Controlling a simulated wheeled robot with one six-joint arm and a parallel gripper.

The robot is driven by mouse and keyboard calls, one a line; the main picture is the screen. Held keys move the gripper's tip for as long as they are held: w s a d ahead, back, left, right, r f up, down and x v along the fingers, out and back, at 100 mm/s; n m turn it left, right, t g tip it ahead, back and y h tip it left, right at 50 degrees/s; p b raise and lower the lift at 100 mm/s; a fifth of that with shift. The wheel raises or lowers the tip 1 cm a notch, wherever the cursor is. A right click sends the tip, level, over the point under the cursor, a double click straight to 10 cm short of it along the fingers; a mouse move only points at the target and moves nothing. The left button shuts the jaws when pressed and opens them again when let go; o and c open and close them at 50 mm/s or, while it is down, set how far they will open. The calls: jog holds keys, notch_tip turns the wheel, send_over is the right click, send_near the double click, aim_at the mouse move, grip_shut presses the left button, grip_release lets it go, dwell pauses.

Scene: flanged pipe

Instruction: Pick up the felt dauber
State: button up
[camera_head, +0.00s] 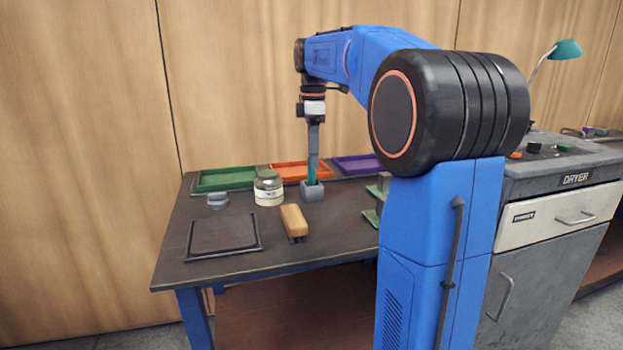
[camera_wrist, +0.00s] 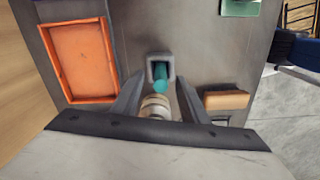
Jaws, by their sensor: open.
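The felt dauber appears to be the teal upright piece (camera_head: 311,174) standing in a small grey square holder (camera_head: 313,193) on the dark bench. In the wrist view the teal piece (camera_wrist: 161,76) rises from the grey holder (camera_wrist: 151,69). My gripper (camera_head: 314,172) points straight down over the holder, its fingers close to the teal piece. In the wrist view my gripper (camera_wrist: 160,82) is open, with one finger on each side of the teal piece and a gap showing. The dauber's lower end is hidden inside the holder.
A cream jar (camera_head: 268,190) stands just left of the holder. A wooden-backed brush (camera_head: 294,222) lies in front. Green (camera_head: 226,180), orange (camera_head: 284,165) and purple (camera_head: 357,163) trays line the back. A dark pad (camera_head: 223,234) lies front left.

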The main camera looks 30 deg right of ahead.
jog(key=shift+a+f, duration=0.15)
jog(key=shift+f, duration=0.95)
jog(key=shift+a+f, duration=0.1)
jog(key=shift+f, duration=1)
grip_shut()
notch_tip(320, 180, up, 10)
jog(key=shift+r, duration=0.1)
